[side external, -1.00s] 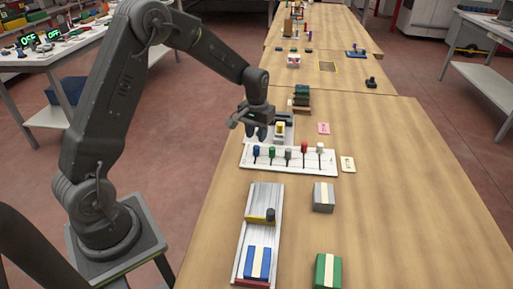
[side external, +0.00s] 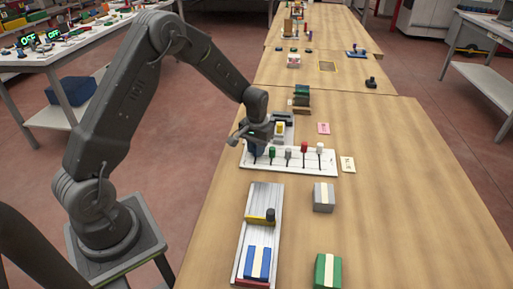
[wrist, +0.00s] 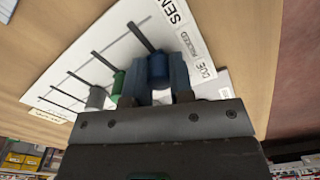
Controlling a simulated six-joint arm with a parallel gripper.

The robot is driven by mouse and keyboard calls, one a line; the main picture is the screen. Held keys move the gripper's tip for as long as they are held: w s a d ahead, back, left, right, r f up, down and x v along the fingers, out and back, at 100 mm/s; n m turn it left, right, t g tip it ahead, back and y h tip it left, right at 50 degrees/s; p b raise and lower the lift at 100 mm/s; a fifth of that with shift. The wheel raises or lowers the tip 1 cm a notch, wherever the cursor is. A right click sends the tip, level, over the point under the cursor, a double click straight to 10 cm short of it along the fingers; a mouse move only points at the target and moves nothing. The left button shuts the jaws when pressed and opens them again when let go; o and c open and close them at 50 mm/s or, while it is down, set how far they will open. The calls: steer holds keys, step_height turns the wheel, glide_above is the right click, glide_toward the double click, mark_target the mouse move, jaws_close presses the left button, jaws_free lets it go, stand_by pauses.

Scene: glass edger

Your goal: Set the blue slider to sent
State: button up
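The white slider board (side external: 290,168) carries a row of slots with coloured knobs. In the wrist view, the blue slider knob (wrist: 157,68) is at the near end of its dark slot, closest to the label "DUE" (wrist: 208,70). The slot runs away from it toward the label starting "SEN" (wrist: 175,12), whose end is cut off. My gripper (wrist: 157,78) is down at the blue knob, one finger on each side. Contact cannot be made out. In the side view, my gripper (side external: 258,148) hides most of the blue knob.
The green knob (wrist: 118,82) stands close beside my finger. Grey (side external: 288,154), red (side external: 304,147) and white (side external: 320,147) knobs follow to the right. A grey tray with a yellow block (side external: 280,129) lies behind the board. The table to the right is mostly clear.

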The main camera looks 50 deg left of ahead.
mark_target(255, 164)
jaws_close()
steer(key=shift+s+d, duration=1.55)
steer(key=shift+d, duration=0.05)
steer(key=shift+o, duration=2.4)
jaws_free()
steer(key=shift+r, duration=0.1)
steer(key=shift+r, duration=0.35)
step_height(255, 164, up, 13)
